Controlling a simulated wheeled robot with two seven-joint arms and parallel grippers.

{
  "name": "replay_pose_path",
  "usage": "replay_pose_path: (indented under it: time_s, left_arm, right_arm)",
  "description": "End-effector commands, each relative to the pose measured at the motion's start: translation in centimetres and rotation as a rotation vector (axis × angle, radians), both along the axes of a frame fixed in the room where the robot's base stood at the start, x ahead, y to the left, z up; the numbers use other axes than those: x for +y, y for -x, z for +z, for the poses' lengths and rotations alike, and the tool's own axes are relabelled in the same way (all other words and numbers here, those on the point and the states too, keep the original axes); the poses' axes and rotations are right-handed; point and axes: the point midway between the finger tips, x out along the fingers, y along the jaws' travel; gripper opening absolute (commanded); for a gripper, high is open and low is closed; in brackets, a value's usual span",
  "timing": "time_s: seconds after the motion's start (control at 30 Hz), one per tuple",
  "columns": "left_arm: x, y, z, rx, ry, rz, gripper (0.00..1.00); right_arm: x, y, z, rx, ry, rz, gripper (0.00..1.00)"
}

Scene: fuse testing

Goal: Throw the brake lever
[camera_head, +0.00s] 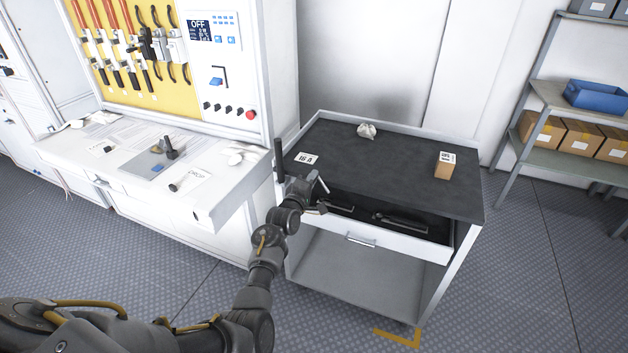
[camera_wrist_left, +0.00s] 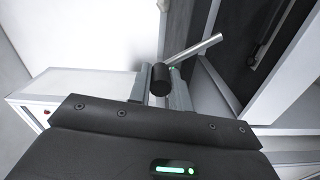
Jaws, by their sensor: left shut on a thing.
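My left gripper (camera_head: 312,198) is at the left front corner of the dark-topped cart (camera_head: 385,165), beside its open drawer. In the left wrist view it is shut on a black cylindrical grip (camera_wrist_left: 161,79). A bare metal rod (camera_wrist_left: 196,48) slants up to the right from behind this grip. I take it for the brake lever, but its mounting is hidden. In the head view the arm and wrist cover most of the held part. My right gripper is not in view.
The cart's drawer (camera_head: 362,240) stands open with dark tools inside. A small box (camera_head: 445,166) and a crumpled pale thing (camera_head: 367,131) sit on top. The white console (camera_head: 228,205) is left of the cart. Shelving (camera_head: 547,95) stands at the right, with open floor before it.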

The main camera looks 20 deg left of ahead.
Motion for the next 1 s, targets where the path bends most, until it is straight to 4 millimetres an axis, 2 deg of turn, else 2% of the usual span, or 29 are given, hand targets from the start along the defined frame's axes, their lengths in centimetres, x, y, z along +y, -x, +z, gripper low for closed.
replay_pose_path:
  time_s: [0.03,0.4,0.43,0.6,0.87,1.0]
  left_arm:
    - [0.7,-0.2,0.7,-0.013,0.003,0.013,0.00]
    - [1.1,-0.1,0.8,-0.016,0.005,0.022,0.00]
    - [1.2,-0.1,0.8,-0.016,0.005,0.022,0.21]
    - [0.8,-0.1,0.6,-0.011,0.005,0.016,0.41]
    - [0.4,-0.1,0.3,-0.006,0.006,0.009,0.41]
    - [0.4,0.9,0.2,-0.006,0.006,0.009,0.41]
  right_arm:
    - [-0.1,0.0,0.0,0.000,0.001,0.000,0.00]
    - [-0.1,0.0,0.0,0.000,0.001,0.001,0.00]
    - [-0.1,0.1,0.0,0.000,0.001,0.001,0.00]
    - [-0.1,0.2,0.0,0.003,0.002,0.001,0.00]
    - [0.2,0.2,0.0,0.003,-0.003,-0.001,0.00]
    - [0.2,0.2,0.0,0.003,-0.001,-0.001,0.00]
